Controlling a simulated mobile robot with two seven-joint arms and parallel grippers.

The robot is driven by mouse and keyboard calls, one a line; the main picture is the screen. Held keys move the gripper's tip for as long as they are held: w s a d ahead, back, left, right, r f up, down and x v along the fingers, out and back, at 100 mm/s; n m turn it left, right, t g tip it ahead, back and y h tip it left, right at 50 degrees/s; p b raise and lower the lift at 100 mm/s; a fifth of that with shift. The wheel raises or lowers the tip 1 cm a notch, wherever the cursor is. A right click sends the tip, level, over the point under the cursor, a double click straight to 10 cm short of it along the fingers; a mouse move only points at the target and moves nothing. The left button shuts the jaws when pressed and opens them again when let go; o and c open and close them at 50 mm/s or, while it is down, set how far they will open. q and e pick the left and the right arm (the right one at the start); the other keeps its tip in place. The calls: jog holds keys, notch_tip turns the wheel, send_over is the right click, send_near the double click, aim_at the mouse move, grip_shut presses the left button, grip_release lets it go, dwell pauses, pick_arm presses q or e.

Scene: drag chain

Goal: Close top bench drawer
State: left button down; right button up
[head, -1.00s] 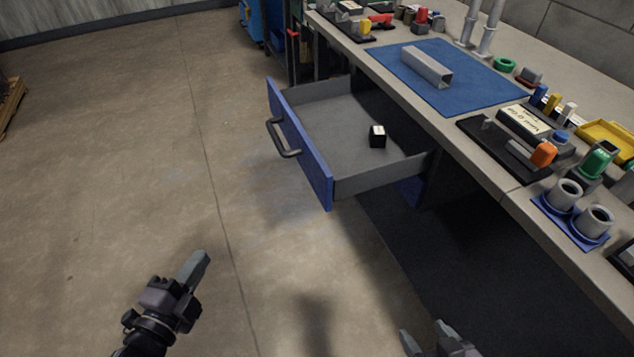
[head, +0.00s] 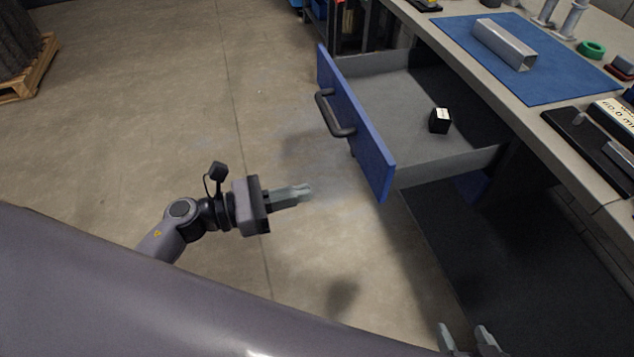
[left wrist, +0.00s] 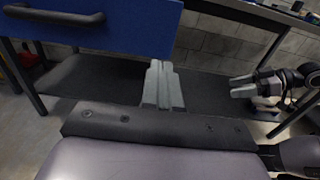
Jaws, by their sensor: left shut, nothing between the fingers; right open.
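The top bench drawer stands pulled out from the bench, with a blue front panel (head: 355,122) and a dark bar handle (head: 333,113). A small black box with a white top (head: 439,120) lies inside it. My left gripper (head: 308,192) is shut and empty, to the left of the drawer front and apart from it, pointing right. In the left wrist view the shut fingers (left wrist: 162,68) show just below the blue front (left wrist: 110,28), with the handle (left wrist: 55,15) at upper left. My right gripper (head: 468,338) is open and empty at the bottom edge, below the drawer; it also shows in the left wrist view (left wrist: 232,86).
The bench top (head: 450,60) holds a blue mat (head: 560,85) with a grey channel piece (head: 504,44). A black tray (head: 590,135) lies nearer. A wooden pallet (head: 30,75) stands far left. The floor left of the drawer is clear.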

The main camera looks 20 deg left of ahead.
aim_at(376, 176)
pick_arm(q)
jog(key=p+x, duration=0.1)
jog(key=x, duration=1)
jog(key=shift+w+d+r, duration=0.1)
jog(key=shift+w+d+p, duration=0.3)
jog(key=shift+d, duration=0.15)
pick_arm(e)
jog(key=shift+s+d+r, duration=0.15)
jog(key=shift+d+r, duration=0.25)
